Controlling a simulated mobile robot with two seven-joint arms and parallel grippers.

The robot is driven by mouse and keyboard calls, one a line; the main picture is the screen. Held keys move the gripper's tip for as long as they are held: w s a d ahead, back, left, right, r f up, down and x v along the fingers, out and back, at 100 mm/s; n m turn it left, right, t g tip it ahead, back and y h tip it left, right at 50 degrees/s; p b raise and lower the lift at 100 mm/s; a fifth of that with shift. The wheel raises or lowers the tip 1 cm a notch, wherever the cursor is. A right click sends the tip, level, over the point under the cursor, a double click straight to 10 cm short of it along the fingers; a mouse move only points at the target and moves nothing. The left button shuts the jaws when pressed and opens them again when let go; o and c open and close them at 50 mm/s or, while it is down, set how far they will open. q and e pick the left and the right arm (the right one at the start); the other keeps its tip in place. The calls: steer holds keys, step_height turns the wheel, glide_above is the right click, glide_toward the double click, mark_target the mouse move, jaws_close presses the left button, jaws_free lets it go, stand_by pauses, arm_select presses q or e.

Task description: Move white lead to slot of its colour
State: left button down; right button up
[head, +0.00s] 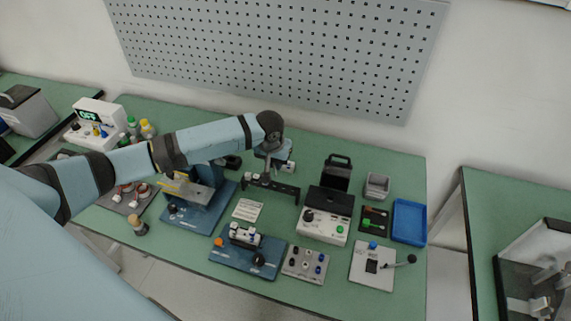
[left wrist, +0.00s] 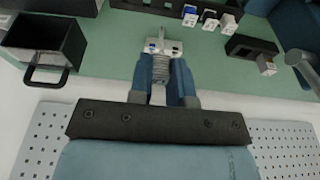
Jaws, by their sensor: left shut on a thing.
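My left gripper (head: 270,160) reaches over the back of the green bench. In the left wrist view its fingers (left wrist: 160,85) are shut on a pale ribbed piece (left wrist: 159,68) with a light block-like end and a small blue mark. I cannot tell for sure that this is the white lead. A black slotted rack (head: 272,186) lies just in front of the gripper. The left wrist view shows several small white blocks with blue or dark marks (left wrist: 210,18) beside this rack. The slot colours are too small to read. My right gripper is not in view.
A black handled bin (head: 337,172) and a grey cup (head: 377,186) stand right of the gripper. A blue tray (head: 409,222) lies at the right end. Fixtures and a control box (head: 325,226) fill the front. A perforated panel (head: 275,55) hangs behind.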

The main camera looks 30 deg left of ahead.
arm_select(q)
steer(key=f+b, duration=0.2)
steer(key=a+f+b, duration=0.1)
steer(key=f+b, duration=0.2)
steer(key=shift+w, duration=0.2)
steer(key=shift+r+p, duration=0.1)
steer(key=shift+p, duration=0.45)
stand_by(0.3)
steer(key=shift+f+p, duration=0.3)
steer(key=shift+p, duration=0.15)
stand_by(0.7)
